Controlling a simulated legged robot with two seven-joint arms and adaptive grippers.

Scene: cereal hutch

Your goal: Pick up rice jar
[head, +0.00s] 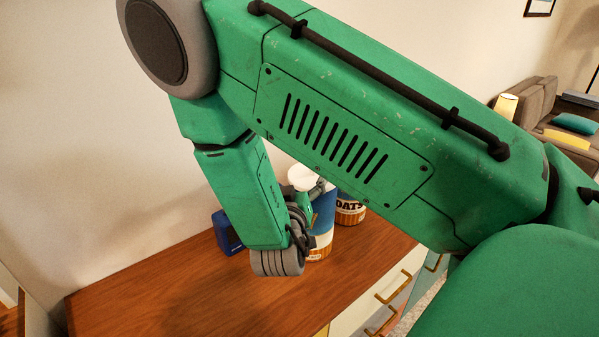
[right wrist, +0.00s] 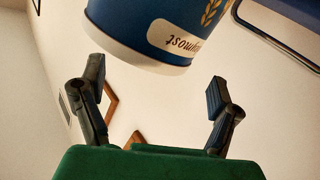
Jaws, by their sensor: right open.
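My right gripper (right wrist: 156,84) is open in the right wrist view, with its two dark fingers spread apart. A blue container (right wrist: 160,25) with a pale rim, a gold wheat ear and a cream label is beyond the fingertips, not gripped. In the head view, a jar (head: 325,213) with blue and brown bands stands on the wooden top, partly hidden by my right wrist. Another jar, marked OATS (head: 349,211), stands just right of it. No label reading rice is legible, so I cannot tell which is the rice jar. My left gripper is out of view.
The wooden top (head: 160,300) is bare at front left. A dark blue object (head: 227,232) stands left of my wrist. The wall is close behind. Drawers with brass handles (head: 393,287) are at the front right; a sofa (head: 535,100) is far off.

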